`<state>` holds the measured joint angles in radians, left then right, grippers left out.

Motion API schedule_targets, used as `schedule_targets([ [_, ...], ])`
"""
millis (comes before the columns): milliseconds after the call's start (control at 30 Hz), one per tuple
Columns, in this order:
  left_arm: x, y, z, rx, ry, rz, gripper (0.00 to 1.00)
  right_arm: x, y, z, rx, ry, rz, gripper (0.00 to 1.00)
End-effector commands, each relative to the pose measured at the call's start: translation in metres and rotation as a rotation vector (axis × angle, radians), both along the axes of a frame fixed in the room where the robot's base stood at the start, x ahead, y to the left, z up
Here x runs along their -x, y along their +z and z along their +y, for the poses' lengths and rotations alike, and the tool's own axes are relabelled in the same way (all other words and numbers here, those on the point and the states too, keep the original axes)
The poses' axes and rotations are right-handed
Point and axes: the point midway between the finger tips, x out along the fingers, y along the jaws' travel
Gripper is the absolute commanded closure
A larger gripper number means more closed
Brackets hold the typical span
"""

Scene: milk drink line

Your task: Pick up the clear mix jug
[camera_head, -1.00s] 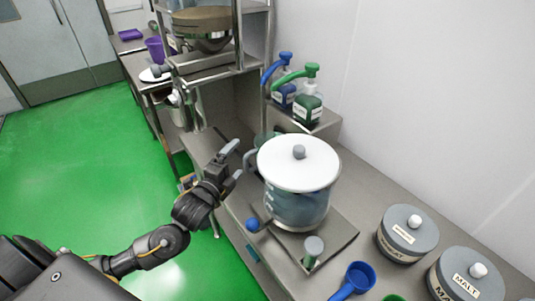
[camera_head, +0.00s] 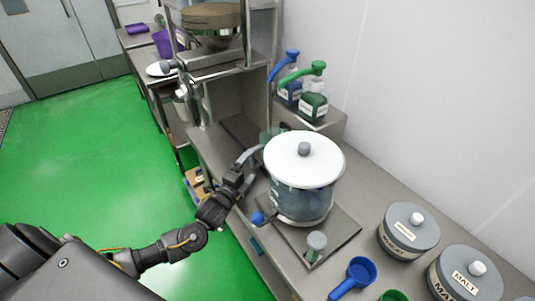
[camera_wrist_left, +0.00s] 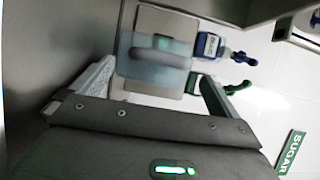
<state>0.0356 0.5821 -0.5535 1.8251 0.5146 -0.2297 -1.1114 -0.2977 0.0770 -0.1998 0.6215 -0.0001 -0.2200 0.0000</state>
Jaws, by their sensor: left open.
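The clear mix jug shows in the left wrist view as a translucent bluish body (camera_wrist_left: 130,62) with a grey bar across it, ahead of my open fingers. In the head view only a small greenish translucent part (camera_head: 267,135) shows; the white-lidded pot and my gripper appear to hide the rest. My left gripper (camera_head: 250,160) is open just left of that pot, its fingers pointing toward the back right. In the wrist view its fingers (camera_wrist_left: 150,88) stand wide apart with nothing clamped between them. My right gripper is in neither view.
The large clear pot with a white lid (camera_head: 304,158) stands on a tray close right of my gripper. Blue (camera_head: 290,85) and green (camera_head: 313,105) pump bottles stand behind. Lidded canisters (camera_head: 409,232) and a blue scoop (camera_head: 354,277) lie to the right.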

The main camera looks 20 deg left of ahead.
Motion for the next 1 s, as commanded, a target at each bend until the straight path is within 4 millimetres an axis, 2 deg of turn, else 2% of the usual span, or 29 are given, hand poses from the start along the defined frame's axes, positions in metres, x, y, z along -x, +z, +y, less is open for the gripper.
schedule_targets([
  [100,-0.022,0.003,0.000,-0.001,0.002,-0.001,0.00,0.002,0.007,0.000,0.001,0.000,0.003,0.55],
  [233,-0.037,0.002,-0.002,-0.001,-0.001,-0.001,0.00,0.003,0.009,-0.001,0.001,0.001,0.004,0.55],
  [533,-0.042,0.000,-0.003,0.000,-0.003,0.001,0.00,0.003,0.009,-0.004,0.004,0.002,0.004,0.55],
  [1000,-0.042,0.003,-0.002,0.001,0.000,-0.004,0.60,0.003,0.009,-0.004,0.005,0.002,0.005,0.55],
])
